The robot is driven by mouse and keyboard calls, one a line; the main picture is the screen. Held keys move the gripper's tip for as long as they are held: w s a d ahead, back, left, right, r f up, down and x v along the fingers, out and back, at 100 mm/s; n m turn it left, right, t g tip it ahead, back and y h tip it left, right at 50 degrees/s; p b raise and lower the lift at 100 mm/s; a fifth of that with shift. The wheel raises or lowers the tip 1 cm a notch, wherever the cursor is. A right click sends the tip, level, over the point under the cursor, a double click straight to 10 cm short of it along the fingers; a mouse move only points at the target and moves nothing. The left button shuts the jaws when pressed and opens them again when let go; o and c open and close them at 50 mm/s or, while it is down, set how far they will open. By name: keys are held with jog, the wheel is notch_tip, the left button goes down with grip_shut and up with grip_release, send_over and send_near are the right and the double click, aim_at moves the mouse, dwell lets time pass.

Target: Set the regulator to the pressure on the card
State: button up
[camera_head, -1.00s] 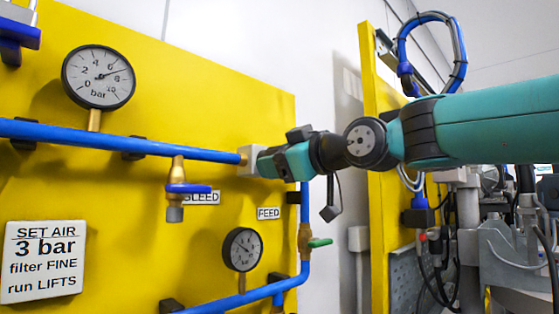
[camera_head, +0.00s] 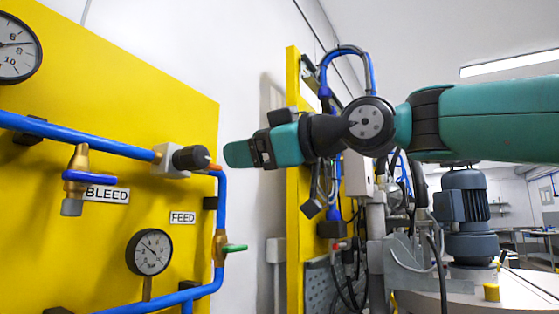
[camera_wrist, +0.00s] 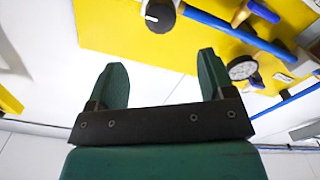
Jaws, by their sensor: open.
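The regulator (camera_head: 171,160) is a pale metal body on the blue pipe, with a black knob (camera_head: 190,158) facing right. The knob also shows at the top of the wrist view (camera_wrist: 160,15). My gripper (camera_head: 236,153) is to the right of the knob, apart from it; its green fingers are spread and empty in the wrist view (camera_wrist: 160,72). The large pressure gauge (camera_head: 15,48) is cut off by the left edge; its needle points right and slightly up, near the 8. The card is out of view now; a second ago it read "SET AIR 3 bar".
On the yellow panel (camera_head: 120,235) are a blue-handled BLEED valve (camera_head: 88,178), a green-handled FEED valve (camera_head: 234,248) and a smaller gauge (camera_head: 149,252). A second yellow panel (camera_head: 293,200) with hoses stands behind my wrist.

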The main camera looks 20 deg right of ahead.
jog(key=shift+b+v, duration=2.5)
jog(key=shift+b, duration=0.25)
jog(key=shift+f, duration=0.3)
